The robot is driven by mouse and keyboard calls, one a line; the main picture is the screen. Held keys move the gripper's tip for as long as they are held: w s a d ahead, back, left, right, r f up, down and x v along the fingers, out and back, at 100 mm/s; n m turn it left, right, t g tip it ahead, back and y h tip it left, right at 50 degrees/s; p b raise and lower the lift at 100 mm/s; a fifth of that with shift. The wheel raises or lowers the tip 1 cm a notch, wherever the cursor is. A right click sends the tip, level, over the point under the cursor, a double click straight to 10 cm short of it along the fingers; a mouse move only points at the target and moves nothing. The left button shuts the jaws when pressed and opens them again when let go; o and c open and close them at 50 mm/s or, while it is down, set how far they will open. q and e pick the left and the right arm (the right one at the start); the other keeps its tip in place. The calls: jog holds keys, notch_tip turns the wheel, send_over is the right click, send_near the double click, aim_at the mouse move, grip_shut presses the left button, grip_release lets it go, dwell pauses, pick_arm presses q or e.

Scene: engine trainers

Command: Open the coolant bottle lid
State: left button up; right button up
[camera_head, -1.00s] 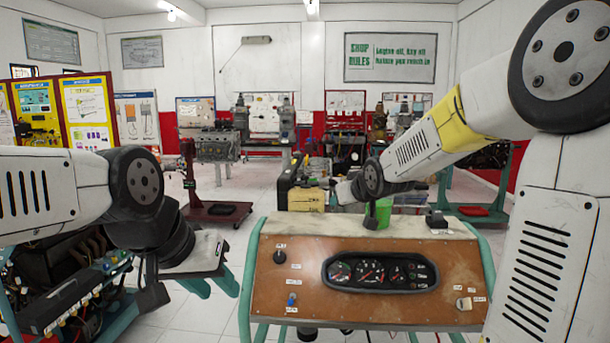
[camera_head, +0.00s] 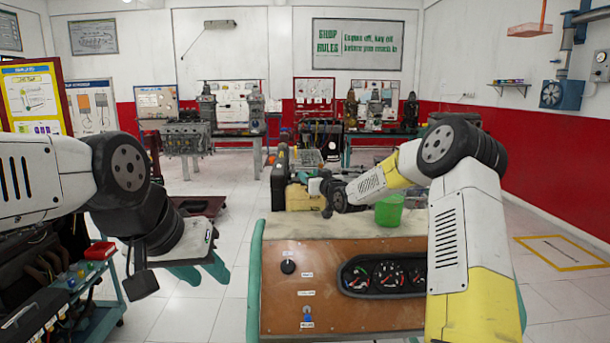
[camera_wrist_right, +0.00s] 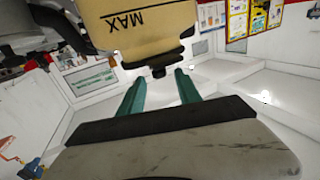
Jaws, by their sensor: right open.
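The coolant bottle (camera_wrist_right: 150,25) is a pale yellow tank marked MAX, upside down in the right wrist view. Its black lid (camera_wrist_right: 158,60) faces my right gripper (camera_wrist_right: 158,80). The two teal fingers are open and spread to either side of the lid's small end; I cannot tell if they touch it. In the head view, a yellow tank (camera_head: 300,197), seemingly this bottle, stands behind the dashboard panel, with my right wrist beside it and the fingertips not clear. My left gripper (camera_head: 202,272) is empty, its teal fingers apart, left of the panel.
The dashboard panel (camera_head: 290,240) with gauges stands in front. A green container (camera_head: 389,211) stands behind it, near my right forearm. A black case (camera_head: 280,180) is beside the yellow tank. An engine trainer (camera_head: 60,290) stands below my left arm. Floor on the right is open.

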jog(key=shift+x, duration=1.1)
jog(key=shift+c, duration=0.2)
grip_shut()
dwell(0.5)
